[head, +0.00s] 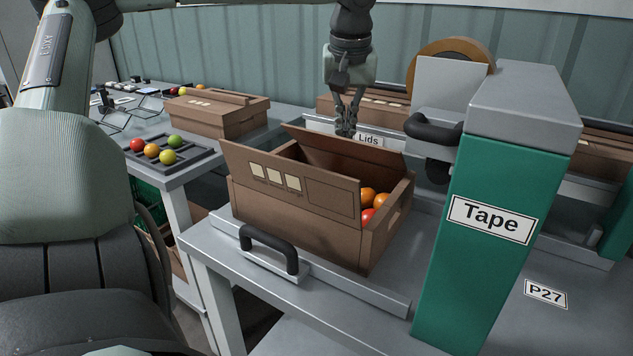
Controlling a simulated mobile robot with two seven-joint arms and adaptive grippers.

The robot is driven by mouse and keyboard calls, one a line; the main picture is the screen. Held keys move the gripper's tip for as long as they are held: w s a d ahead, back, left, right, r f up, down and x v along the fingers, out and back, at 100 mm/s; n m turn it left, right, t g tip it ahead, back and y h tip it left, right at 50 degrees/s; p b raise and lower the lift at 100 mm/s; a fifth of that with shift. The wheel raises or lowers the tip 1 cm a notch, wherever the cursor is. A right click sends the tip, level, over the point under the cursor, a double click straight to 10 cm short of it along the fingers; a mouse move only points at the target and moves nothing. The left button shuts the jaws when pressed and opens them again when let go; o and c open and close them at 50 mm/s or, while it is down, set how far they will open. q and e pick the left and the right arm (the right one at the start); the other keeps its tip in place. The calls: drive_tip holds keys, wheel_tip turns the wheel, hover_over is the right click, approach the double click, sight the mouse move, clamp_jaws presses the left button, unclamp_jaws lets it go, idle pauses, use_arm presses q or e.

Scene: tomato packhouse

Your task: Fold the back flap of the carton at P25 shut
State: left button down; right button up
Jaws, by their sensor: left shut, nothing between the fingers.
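The brown carton (300,232) stands open on the grey bench, with red and orange tomatoes (369,196) visible at its right end. Its back flap (345,158) is raised and tilted, not lying flat. Its front flap (285,178), with pale label patches, also stands up and hides much of the inside. My left gripper (346,132) points down, shut and empty, at the far side of the back flap's top edge. I cannot tell whether the fingertips touch the flap. My right gripper is not in view.
A green and grey tape machine (495,220) marked "Tape" stands close on the right. A black handle (269,248) is in front of the carton. A "Lids" sign (369,140) is behind it. A closed carton (217,112) and a tomato tray (158,152) are on the left table.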

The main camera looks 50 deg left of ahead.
sight(337, 137)
use_arm(q)
drive_tip(key=shift+s+d+f, duration=0.25)
drive_tip(key=shift+s+f, duration=0.1)
drive_tip(key=shift+s, duration=0.3)
drive_tip(key=shift+s+d+f, duration=0.15)
drive_tip(key=shift+s+f, duration=0.3)
drive_tip(key=shift+f, duration=0.15)
drive_tip(key=shift+s+d+f, duration=0.1)
drive_tip(key=shift+s+f, duration=0.3)
drive_tip(key=shift+f, duration=0.2)
drive_tip(key=shift+r, duration=4.05)
